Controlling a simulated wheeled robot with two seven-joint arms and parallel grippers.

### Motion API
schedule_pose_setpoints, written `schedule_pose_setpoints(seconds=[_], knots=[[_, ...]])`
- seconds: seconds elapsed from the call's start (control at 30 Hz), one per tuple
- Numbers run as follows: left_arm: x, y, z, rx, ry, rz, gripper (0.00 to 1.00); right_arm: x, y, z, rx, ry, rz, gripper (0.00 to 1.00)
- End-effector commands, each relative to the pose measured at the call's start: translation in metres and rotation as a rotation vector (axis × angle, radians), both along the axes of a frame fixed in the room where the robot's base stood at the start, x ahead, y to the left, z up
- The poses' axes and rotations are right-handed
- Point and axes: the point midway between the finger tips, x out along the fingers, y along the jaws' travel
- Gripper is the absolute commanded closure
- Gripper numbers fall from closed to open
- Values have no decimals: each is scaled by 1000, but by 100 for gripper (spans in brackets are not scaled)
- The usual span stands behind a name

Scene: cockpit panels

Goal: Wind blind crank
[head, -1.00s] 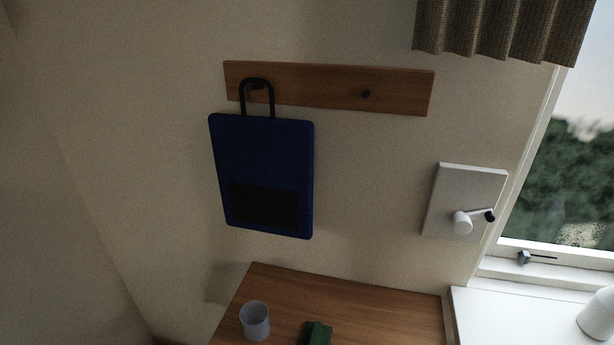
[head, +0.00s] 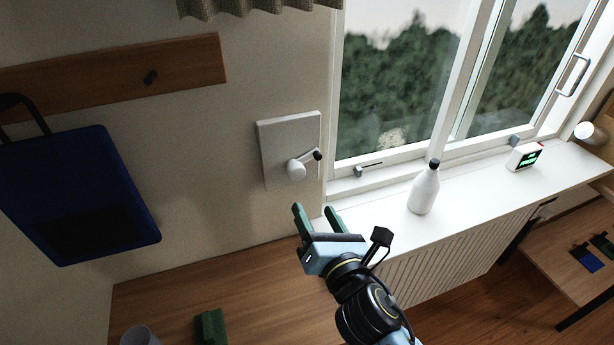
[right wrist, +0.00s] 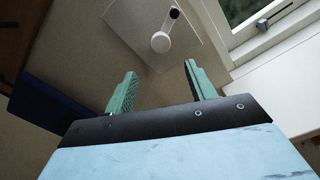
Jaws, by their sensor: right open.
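The blind crank (head: 303,165) is a white hub with a short arm and a dark knob, set on a white wall plate (head: 272,137) left of the window. It also shows at the top of the right wrist view (right wrist: 163,36), beyond my fingers. My right gripper (head: 317,215) has green fingers, is open and empty, and is below the crank, apart from it. In the right wrist view its two fingers (right wrist: 158,88) stand wide apart with bare wall between them. The edge of the brown blind (head: 250,8) shows at the top. My left gripper is not in view.
A white bottle (head: 424,190) and a small display clock (head: 524,157) stand on the white sill (head: 470,190). A blue bag (head: 80,200) hangs at left from a wooden rail (head: 110,78). A cup (head: 139,336) and a green object (head: 210,326) are on the desk (head: 255,290).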

Motion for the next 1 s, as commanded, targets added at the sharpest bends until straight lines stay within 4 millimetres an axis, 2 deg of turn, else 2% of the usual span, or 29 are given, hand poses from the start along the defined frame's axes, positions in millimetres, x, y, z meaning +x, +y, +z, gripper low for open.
schedule_pose_setpoints(seconds=[0.3,0.5,0.7,1.0], knots=[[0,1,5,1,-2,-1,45,65,19,2,3,-1,-5,45],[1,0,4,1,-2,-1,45,94,28,1,2,0,-6,45],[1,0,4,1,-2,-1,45,107,32,0,3,1,-5,45],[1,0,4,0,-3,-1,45,109,32,0,3,1,-5,45]])
